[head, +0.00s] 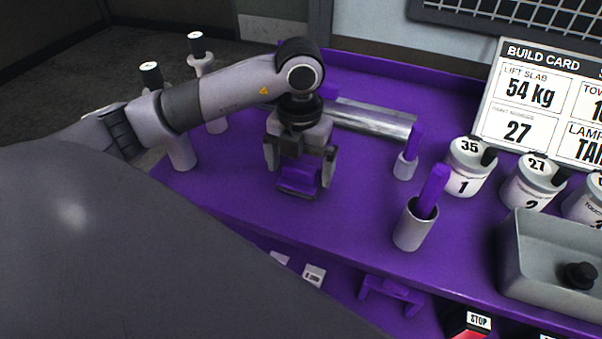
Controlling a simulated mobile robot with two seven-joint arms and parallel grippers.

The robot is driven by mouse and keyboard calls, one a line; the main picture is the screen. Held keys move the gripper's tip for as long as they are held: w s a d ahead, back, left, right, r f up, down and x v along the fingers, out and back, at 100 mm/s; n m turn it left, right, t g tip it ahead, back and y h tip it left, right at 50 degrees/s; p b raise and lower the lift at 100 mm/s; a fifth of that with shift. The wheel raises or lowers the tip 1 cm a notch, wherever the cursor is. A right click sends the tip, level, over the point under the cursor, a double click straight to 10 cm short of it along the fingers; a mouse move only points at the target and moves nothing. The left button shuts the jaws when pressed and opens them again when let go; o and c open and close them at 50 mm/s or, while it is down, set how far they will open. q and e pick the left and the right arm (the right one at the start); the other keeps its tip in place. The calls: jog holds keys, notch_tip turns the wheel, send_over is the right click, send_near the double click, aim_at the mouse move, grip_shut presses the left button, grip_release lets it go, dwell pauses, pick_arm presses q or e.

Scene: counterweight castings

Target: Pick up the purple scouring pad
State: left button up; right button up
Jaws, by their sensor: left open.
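My left gripper (299,170) points down over the purple bench, left of the middle of the head view. Its two fingers are apart. A small purple block with a dark lower edge, seemingly the scouring pad (299,184), shows between and just below the fingers. The gripper body hides its far part. I cannot tell whether the fingers touch it. My right gripper is not in view.
The purple bench (330,240) is clear in front of the gripper. A metal bar (370,120) lies behind it. To the right are purple-handled tools in a small holder (404,168) and a cup (412,230), numbered canisters (466,170) and a grey tray (545,285).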

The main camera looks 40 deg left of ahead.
aim_at(301, 167)
pick_arm(q)
jog(key=shift+f, duration=0.9)
jog(key=c, duration=0.9)
jog(key=shift+w+r, duration=0.1)
jog(key=shift+r, duration=0.1)
notch_tip(301, 167, up, 8)
jog(key=shift+f, duration=0.25)
notch_tip(301, 167, up, 12)
jog(key=shift+r+p, duration=0.1)
jog(key=shift+p, duration=1.1)
